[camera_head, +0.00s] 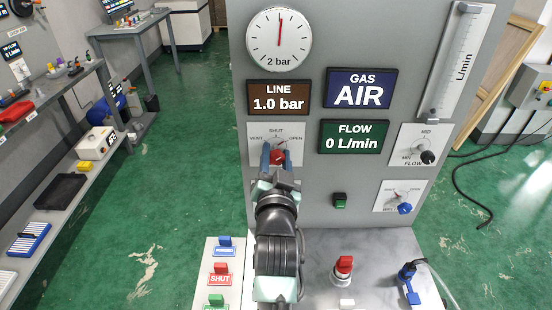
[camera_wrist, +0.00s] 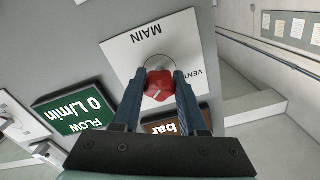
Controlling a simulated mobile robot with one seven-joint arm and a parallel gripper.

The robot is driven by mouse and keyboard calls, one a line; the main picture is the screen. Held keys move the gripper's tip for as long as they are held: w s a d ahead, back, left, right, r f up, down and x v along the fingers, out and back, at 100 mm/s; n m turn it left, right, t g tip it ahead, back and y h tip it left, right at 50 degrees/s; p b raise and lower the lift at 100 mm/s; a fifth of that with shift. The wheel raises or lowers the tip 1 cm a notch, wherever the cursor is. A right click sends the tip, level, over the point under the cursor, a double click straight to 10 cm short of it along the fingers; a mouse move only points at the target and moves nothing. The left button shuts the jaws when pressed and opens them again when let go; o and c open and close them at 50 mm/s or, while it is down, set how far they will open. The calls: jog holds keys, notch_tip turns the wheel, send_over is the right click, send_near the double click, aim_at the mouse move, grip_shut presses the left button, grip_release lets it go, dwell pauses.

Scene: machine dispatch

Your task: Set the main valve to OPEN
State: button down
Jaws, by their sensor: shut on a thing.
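The main valve is a red knob (camera_head: 277,157) on a white plate (camera_head: 257,133) marked VENT at left, SHUT at top and OPEN at right. My gripper (camera_head: 277,160) reaches the knob from the front, with its blue fingers on both sides. In the wrist view, the red knob (camera_wrist: 160,84) sits between the two fingertips, which are shut on it. The plate there appears upside down, with MAIN and VENT legible. The fingers and knob cover part of the dial, so I cannot tell exactly where the knob points.
The FLOW display (camera_head: 353,137) reads 0 L/min, the LINE display (camera_head: 278,97) 1.0 bar and the GAS display (camera_head: 358,88) AIR. A black flow knob (camera_head: 428,157) and a blue knob (camera_head: 404,208) are at right. A red-topped fitting (camera_head: 343,267) stands on the bench below.

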jog(key=shift+m, duration=0.7)
jog(key=shift+c, duration=2.2)
grip_release()
jog(key=shift+s, duration=0.15)
jog(key=s+b, duration=0.3)
jog(key=s, duration=0.9)
jog(key=shift+s, duration=0.35)
